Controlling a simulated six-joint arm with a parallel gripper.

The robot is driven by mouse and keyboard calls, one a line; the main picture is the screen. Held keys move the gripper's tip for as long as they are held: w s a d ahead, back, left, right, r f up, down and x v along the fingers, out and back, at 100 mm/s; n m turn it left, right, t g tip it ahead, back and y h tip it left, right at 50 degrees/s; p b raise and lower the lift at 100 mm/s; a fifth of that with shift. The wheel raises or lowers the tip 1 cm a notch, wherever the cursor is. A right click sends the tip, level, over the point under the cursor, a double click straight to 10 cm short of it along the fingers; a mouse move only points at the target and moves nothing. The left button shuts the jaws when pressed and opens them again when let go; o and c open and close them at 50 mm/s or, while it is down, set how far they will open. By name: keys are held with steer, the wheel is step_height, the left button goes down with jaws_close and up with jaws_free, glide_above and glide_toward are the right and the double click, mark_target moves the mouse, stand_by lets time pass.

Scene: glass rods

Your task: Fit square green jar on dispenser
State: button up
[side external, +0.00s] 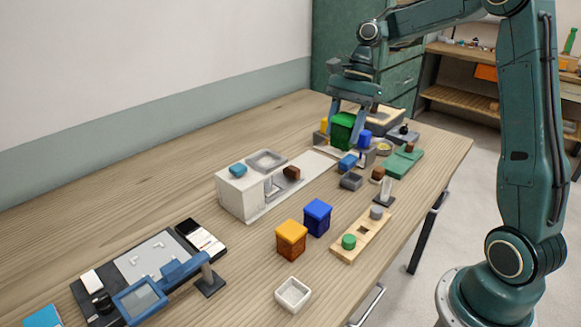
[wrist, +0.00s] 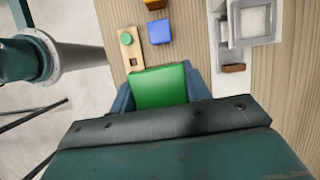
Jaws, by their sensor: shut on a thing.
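My gripper (side external: 345,136) is shut on the square green jar (side external: 342,124) toward the far end of the table. In the wrist view the green jar (wrist: 160,88) sits between the two fingers, and its underside and height above the table cannot be told. A white unit (side external: 243,195) with a square grey-rimmed socket (side external: 267,160) on top looks like the dispenser. It stands left of and nearer the camera than the jar, apart from it. The socket shows empty, and it also appears at the upper right of the wrist view (wrist: 250,20).
An orange jar (side external: 291,240) and a blue jar (side external: 317,216) stand in front of the white unit. A wooden peg board (side external: 362,236), a small white tray (side external: 293,294) and a blue-armed device (side external: 140,300) lie nearby. Several small items crowd around my gripper. The left back table is clear.

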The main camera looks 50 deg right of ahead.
steer(key=w+a+f+n+g+h, duration=0.3)
steer(key=w+a+f+n, duration=0.3)
steer(key=n, duration=0.8)
steer(key=w+a+g, duration=0.1)
steer(key=a, duration=0.2)
steer(key=shift+w, duration=0.4)
steer(key=shift+a+f, duration=0.2)
steer(key=shift+f, duration=0.15)
step_height(320, 180, down, 8)
steer(key=s+n+h, duration=0.1)
steer(key=s+n, duration=0.1)
steer(key=n, duration=0.1)
steer(key=shift+d, duration=0.2)
steer(key=shift+d, duration=0.1)
